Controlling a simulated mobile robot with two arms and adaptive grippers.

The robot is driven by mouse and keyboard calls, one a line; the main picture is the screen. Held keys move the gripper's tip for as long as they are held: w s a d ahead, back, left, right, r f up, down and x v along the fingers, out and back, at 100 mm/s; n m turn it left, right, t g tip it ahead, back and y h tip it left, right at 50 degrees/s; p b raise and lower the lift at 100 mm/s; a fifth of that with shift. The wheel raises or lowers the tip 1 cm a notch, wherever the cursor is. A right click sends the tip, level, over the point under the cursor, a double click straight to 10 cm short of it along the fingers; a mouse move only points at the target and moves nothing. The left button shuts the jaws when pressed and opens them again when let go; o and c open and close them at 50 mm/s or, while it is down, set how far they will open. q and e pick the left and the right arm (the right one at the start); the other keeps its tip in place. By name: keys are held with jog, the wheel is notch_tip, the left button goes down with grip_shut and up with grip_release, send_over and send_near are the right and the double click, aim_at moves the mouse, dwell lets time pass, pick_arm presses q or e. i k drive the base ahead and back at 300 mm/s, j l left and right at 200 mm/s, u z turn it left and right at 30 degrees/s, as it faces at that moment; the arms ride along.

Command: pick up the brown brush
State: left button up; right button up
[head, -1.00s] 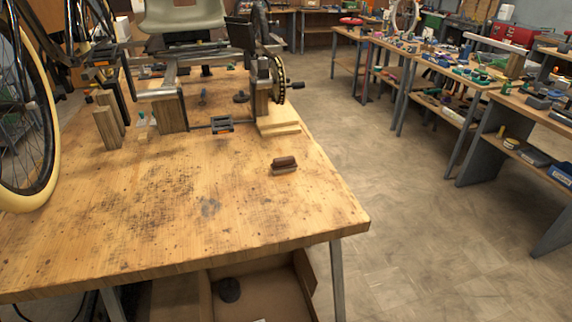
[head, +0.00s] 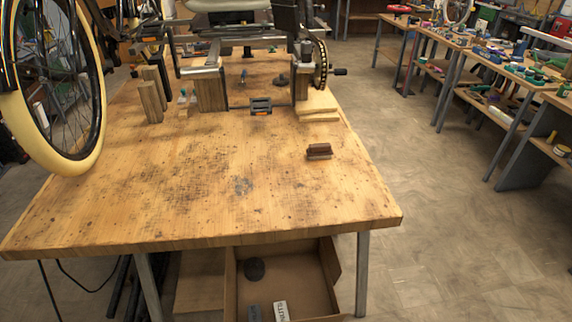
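The brown brush (head: 318,151) lies on the wooden workbench (head: 200,205), near its right edge. It is a small dark-brown block with a lighter lower part. The bench top around it is bare. Neither of my grippers shows in the head view.
The trike frame (head: 225,70) stands on wooden blocks (head: 209,91) at the back of the bench. A wheel with a cream tyre (head: 75,165) stands at the left. Under the bench is an open cardboard box (head: 330,285). Open floor (head: 430,220) lies to the right, before other benches.

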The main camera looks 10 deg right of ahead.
aim_at(322, 150)
jog(key=k+j+u, duration=0.1)
jog(key=k+u, duration=0.2)
jog(key=k, duration=0.35)
jog(key=u, duration=1.8)
jog(key=k+l+u, duration=0.15)
jog(key=l, duration=0.3)
jog(key=k+l+u, duration=0.1)
jog(key=l, duration=0.35)
jog(key=k+l+u, duration=0.15)
jog(key=l, duration=0.25)
jog(key=k+l+u, duration=0.1)
jog(key=k+l, duration=0.15)
jog(key=l, duration=0.15)
jog(key=k+l+u, duration=0.15)
jog(key=l, duration=0.25)
jog(key=k, duration=0.05)
